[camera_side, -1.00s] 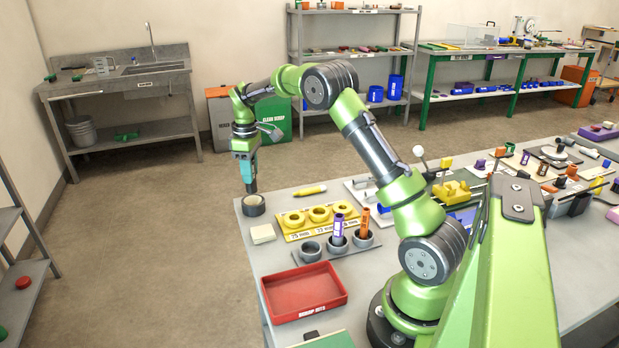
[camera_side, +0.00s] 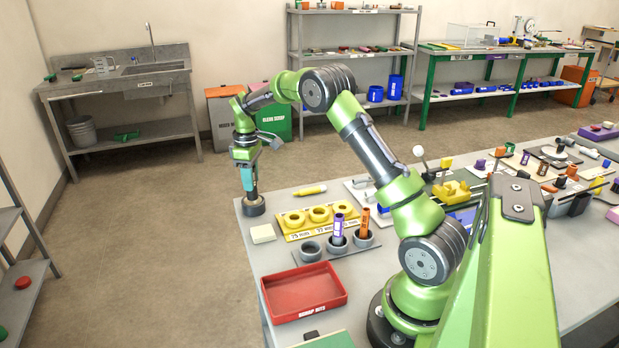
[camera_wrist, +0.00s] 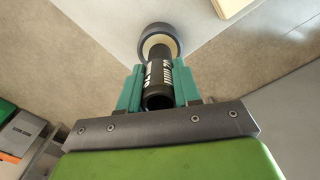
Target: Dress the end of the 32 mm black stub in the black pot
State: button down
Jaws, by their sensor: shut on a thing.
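My gripper (camera_side: 247,178) is shut on the black stub (camera_wrist: 160,85), a dark tube with white lettering, which stands between the teal fingers in the wrist view. The stub points down, and its lower part shows below the fingers in the side view (camera_side: 252,194). The black pot (camera_side: 255,209) stands on the table's far left corner, directly under the stub. In the wrist view the pot (camera_wrist: 154,27) has a dark wall and a cream inside. The stub's far end overlaps the pot's opening; its tip is hidden, so I cannot tell how deep it reaches.
A pale pad (camera_side: 263,233) lies near the pot. A yellow plate (camera_side: 291,235) with three rings and a yellow marker (camera_side: 309,190) are to the right.

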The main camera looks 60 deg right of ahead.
jog(key=shift+f, duration=0.9)
dwell(0.3)
